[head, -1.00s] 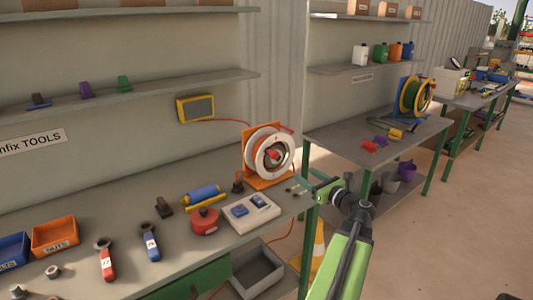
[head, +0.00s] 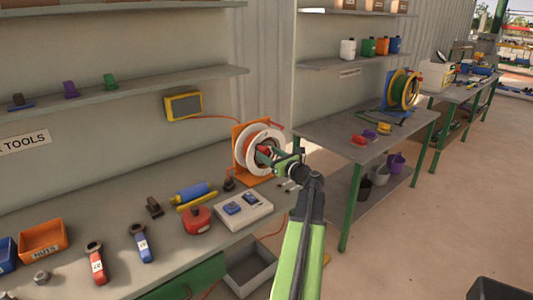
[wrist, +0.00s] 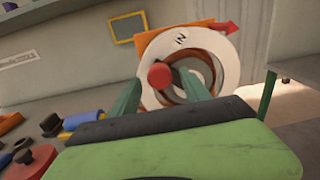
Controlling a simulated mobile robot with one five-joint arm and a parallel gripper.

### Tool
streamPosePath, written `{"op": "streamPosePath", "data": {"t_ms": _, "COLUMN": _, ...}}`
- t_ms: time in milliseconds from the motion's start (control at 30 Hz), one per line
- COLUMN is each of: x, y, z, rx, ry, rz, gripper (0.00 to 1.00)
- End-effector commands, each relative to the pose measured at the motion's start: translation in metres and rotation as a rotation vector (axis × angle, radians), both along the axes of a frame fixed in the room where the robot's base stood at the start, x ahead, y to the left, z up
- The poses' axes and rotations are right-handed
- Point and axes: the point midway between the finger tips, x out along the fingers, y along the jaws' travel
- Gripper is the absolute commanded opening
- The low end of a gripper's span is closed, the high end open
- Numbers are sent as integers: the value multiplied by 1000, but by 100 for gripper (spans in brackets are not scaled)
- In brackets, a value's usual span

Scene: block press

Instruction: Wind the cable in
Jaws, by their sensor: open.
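The cable reel (head: 244,157) stands on the near bench, with an orange frame and white drum. A round red knob (wrist: 160,74) shows between the fingers of my gripper (wrist: 157,84). The fingers are open, one on each side of the knob; I cannot tell whether they touch it. In the head view, my gripper (head: 271,155) is in front of the reel and hides part of it. An orange cable (head: 222,117) runs along the wall towards the reel.
A grey and white box with blue switches (head: 243,210), a red round container (head: 197,220) and a blue cylinder (head: 194,191) lie left of my arm. A second bench (head: 340,130) with a blue-framed reel (head: 400,90) stands to the right. Open floor lies at the right.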

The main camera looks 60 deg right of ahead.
Motion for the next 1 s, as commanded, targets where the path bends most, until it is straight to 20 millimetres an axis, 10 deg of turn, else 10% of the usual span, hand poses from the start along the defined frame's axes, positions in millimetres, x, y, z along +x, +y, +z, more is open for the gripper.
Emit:
{"op": "streamPosePath", "data": {"t_ms": 467, "x": 22, "y": -9, "z": 0, "rx": 0, "ry": 0, "rz": -1, "gripper": 55}}
{"op": "streamPosePath", "data": {"t_ms": 900, "x": 21, "y": -9, "z": 0, "rx": 0, "ry": 0, "rz": -2, "gripper": 0}}
{"op": "streamPosePath", "data": {"t_ms": 1000, "x": 21, "y": -10, "z": 0, "rx": 0, "ry": 0, "rz": -3, "gripper": 0}}
